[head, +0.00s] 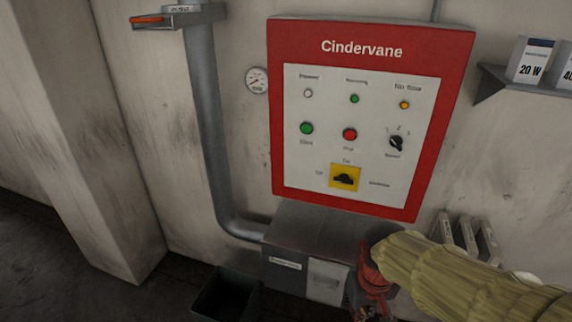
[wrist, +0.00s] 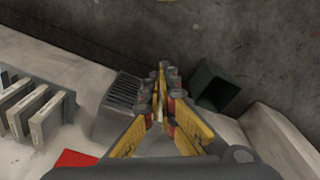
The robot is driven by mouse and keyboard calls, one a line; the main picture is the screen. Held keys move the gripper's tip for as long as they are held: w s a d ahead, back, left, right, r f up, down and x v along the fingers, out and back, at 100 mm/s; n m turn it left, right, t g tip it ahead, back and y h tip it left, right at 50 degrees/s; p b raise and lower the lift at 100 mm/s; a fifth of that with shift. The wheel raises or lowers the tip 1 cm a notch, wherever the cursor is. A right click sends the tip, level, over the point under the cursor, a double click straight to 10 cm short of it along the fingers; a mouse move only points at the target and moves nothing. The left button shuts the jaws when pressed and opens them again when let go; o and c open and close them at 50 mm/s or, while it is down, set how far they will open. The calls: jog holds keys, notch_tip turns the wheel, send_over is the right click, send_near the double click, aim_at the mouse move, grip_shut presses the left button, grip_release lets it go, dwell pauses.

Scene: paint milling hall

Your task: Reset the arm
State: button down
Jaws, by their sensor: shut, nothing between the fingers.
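My arm, in a loose olive sleeve, reaches in from the right edge of the head view. My gripper (head: 371,306) hangs at the bottom, in front of the grey metal box (head: 318,232) below the control panel. In the wrist view my gripper (wrist: 163,82) has its yellow-and-grey fingers together, with nothing held. The fingers appear above or in front of a grey box with a slatted face (wrist: 121,92); I cannot tell whether they touch it. The fingertips are hard to make out in the head view.
A red-framed "Cindervane" panel (head: 436,120) with lamps, buttons and switches is on the wall. A pipe (head: 205,110) runs down beside it. A dark open bin (head: 226,295) stands below left. Grey slabs (head: 467,236) stand at right; a shelf (head: 492,82) is above.

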jog(key=s+d+r+m+t, duration=0.1)
jog(key=s+d+r+t, duration=0.1)
jog(key=s+r+t, duration=0.2)
jog(key=s+r, duration=0.3)
jog(key=r, duration=0.4)
jog(key=shift+s+d+r+m+t, duration=0.15)
jog(key=shift+m+t, duration=0.15)
jog(key=shift+m, duration=0.1)
jog(key=c, duration=2.6)
grip_release()
